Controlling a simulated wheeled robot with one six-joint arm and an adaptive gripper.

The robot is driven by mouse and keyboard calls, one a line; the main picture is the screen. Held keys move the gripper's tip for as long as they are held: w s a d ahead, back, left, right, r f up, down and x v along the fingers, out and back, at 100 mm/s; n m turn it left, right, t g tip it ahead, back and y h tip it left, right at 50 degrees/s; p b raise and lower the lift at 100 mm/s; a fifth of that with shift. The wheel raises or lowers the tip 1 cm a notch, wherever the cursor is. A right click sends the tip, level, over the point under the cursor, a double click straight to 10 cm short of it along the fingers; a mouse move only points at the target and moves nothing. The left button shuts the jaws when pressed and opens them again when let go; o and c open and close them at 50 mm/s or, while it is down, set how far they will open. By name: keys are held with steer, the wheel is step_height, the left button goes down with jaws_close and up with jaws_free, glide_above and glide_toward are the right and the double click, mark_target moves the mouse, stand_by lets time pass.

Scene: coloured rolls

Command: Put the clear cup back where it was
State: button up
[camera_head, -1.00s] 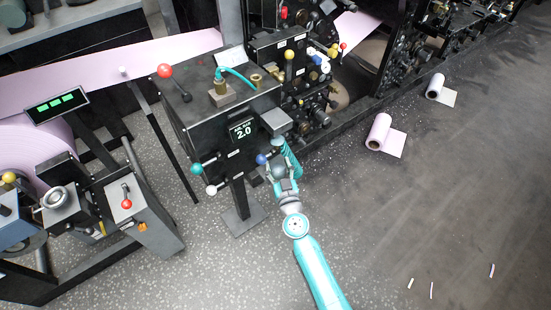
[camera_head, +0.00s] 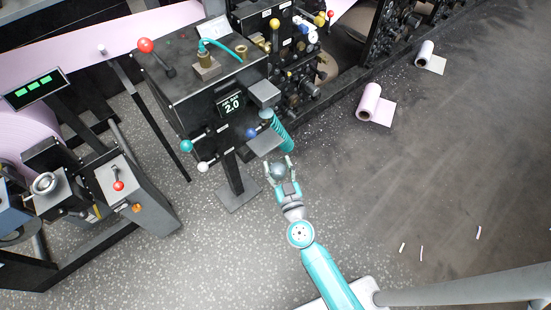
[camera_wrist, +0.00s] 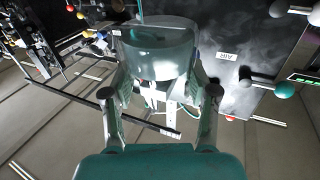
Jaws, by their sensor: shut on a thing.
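My gripper (camera_head: 281,170) is shut on the clear cup (camera_head: 280,173), one finger on each side. In the wrist view, the see-through cup (camera_wrist: 158,50) fills the space between the fingertips of my gripper (camera_wrist: 160,85). The cup is in the air over the floor, in front of the black machine cabinet (camera_head: 190,120). A small grey ledge (camera_head: 265,144) on the cabinet is just above the cup in the head view, apart from it and empty. Another grey ledge (camera_head: 264,93) sits higher.
A blue knob (camera_head: 250,133), a teal knob (camera_head: 186,146) and a white knob (camera_head: 202,168) stick out from the cabinet. Pink (camera_head: 371,105) and white (camera_head: 426,52) rolls lie on the floor; the right floor is mostly clear.

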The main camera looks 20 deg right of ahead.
steer(key=shift+s+a, duration=0.1)
steer(key=shift+s, duration=0.8)
